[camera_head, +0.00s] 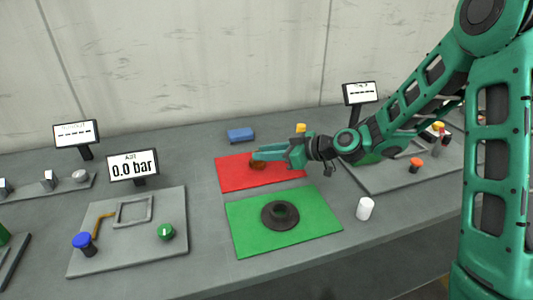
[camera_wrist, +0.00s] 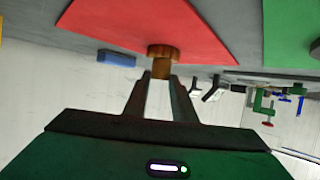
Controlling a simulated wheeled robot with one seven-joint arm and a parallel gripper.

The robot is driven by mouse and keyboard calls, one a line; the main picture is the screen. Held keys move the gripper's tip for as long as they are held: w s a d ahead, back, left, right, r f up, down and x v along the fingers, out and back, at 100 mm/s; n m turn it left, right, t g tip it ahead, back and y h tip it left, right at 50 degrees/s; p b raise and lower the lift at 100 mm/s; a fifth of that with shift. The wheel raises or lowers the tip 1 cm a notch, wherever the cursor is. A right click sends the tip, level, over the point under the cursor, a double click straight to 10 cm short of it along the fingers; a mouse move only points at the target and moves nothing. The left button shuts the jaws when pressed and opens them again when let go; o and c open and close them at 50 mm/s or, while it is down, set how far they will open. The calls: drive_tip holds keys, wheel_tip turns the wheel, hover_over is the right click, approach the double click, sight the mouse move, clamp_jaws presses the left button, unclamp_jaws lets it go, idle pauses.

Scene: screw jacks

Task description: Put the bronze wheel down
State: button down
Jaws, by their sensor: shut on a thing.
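The bronze wheel (camera_wrist: 163,52) is a brown-orange disc with a short stem. In the wrist view, my gripper (camera_wrist: 160,80) is shut on its stem. In the head view, my gripper (camera_head: 256,155) reaches in from the right over the red mat (camera_head: 232,180), with the bronze wheel (camera_head: 258,165) at its fingertips, partly hidden by the fingers. The wheel is at or just above the mat; I cannot tell whether it touches. A green mat (camera_head: 245,235) lies in front, bearing a dark round flanged part (camera_head: 281,215) with a hole in its middle.
A blue block (camera_head: 240,135) lies behind the red mat and a yellow block (camera_head: 300,128) stands behind my gripper. A white cylinder (camera_head: 365,208) stands right of the green mat. A panel with a blue knob (camera_head: 84,241) and a display (camera_head: 134,165) is at the left.

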drive_tip(key=c, duration=1.5)
unclamp_jaws()
drive_tip(key=shift+o, duration=0.2)
drive_tip(key=v, duration=1.2)
